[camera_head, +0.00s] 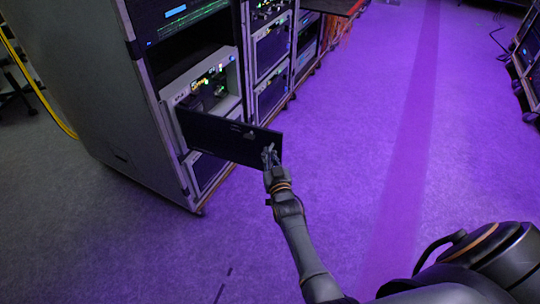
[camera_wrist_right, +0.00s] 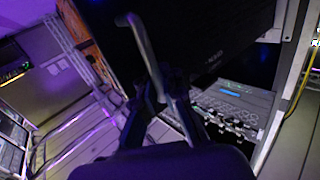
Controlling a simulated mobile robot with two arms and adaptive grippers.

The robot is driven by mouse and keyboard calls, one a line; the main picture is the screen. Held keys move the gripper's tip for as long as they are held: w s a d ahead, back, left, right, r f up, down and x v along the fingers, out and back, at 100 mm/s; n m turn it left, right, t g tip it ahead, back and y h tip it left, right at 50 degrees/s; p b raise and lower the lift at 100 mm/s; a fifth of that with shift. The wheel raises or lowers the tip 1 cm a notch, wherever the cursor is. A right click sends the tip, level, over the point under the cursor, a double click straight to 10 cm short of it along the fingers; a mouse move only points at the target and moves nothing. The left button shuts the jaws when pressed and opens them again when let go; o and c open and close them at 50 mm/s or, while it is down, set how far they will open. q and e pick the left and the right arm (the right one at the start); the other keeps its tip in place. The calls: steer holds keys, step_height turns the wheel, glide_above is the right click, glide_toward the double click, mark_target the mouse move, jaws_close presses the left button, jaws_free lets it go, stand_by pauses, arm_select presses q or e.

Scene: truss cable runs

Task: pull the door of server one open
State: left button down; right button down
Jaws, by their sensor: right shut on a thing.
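The door of server one (camera_head: 228,139) is a dark flat panel. It stands swung out from the rack's front, hinged at its left edge. It also shows as a large black panel in the wrist view (camera_wrist_right: 205,45). My right gripper (camera_head: 269,158) is at the door's free right end, shut on the handle. In the wrist view the handle is a pale bent bar (camera_wrist_right: 142,38) and passes between the fingers of my gripper (camera_wrist_right: 160,92). The server's interior (camera_head: 215,84), with lit green and white parts, shows behind the door. My left gripper is not in view.
The grey rack cabinet (camera_head: 95,90) stands at the left, with more racks (camera_head: 270,55) behind it in a row. A yellow cable (camera_head: 40,92) runs beside it. Another rack (camera_head: 527,55) stands at the far right. The purple-lit floor (camera_head: 370,120) between is clear.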

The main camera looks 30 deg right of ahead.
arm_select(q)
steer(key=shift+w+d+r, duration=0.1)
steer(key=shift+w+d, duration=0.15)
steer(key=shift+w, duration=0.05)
arm_select(e)
steer(key=shift+s+d+f, duration=0.1)
steer(key=shift+s+d, duration=0.05)
steer(key=shift+d, duration=0.15)
steer(key=c, duration=1.8)
jaws_free()
steer(key=shift+s, duration=0.1)
steer(key=shift+o, duration=0.2)
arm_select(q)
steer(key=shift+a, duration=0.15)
arm_select(e)
steer(key=shift+a, duration=0.1)
